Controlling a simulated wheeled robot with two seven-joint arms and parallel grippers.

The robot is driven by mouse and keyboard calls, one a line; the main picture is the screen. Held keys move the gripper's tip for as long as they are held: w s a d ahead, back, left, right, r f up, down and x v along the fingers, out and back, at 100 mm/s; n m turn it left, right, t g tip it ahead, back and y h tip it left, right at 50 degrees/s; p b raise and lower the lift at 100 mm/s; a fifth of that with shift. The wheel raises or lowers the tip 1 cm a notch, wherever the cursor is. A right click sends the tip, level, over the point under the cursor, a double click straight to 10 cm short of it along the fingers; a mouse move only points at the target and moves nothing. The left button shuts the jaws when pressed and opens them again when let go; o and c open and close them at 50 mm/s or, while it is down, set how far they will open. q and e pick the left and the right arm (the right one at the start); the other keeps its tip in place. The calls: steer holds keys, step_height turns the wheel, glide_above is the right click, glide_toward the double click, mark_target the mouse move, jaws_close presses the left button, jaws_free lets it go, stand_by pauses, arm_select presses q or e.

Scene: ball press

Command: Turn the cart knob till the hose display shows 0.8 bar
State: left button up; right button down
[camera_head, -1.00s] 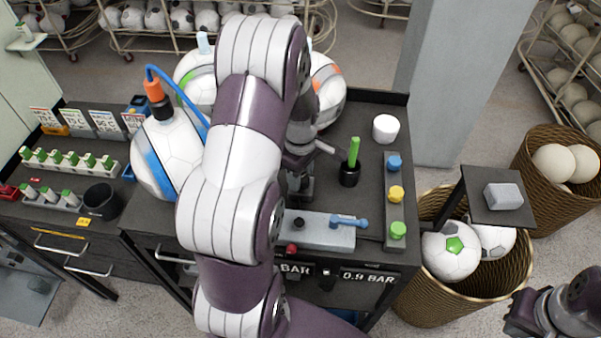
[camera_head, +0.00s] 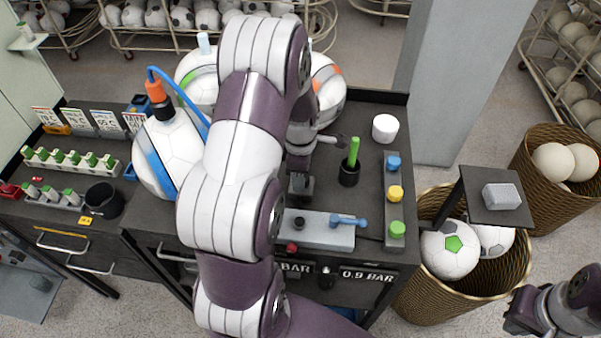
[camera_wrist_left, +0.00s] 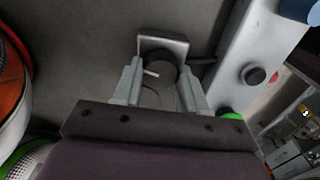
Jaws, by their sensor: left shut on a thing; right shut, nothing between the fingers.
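My left arm comes down over the cart (camera_head: 378,150), and its gripper (camera_head: 300,180) is low over the cart top, largely hidden by the wrist. In the left wrist view my left gripper (camera_wrist_left: 158,90) is shut on a dark round knob (camera_wrist_left: 158,72) with a short pale mark, in front of a grey metal bracket (camera_wrist_left: 165,45). On the cart front the right display (camera_head: 368,275) reads 0.9 BAR. The left display (camera_head: 297,267) shows only "BAR"; my arm hides its number. My right gripper (camera_head: 520,312) is shut and empty at the lower right.
A hosed ball (camera_head: 160,150) stands left.

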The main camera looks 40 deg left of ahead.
arm_select(q)
steer(key=shift+w+r, duration=0.1)
steer(key=shift+r, duration=0.05)
steer(key=o, duration=1.1)
steer(key=shift+c, duration=0.2)
steer(key=shift+r, duration=0.25)
step_height(320, 180, up, 12)
steer(key=b, duration=0.1)
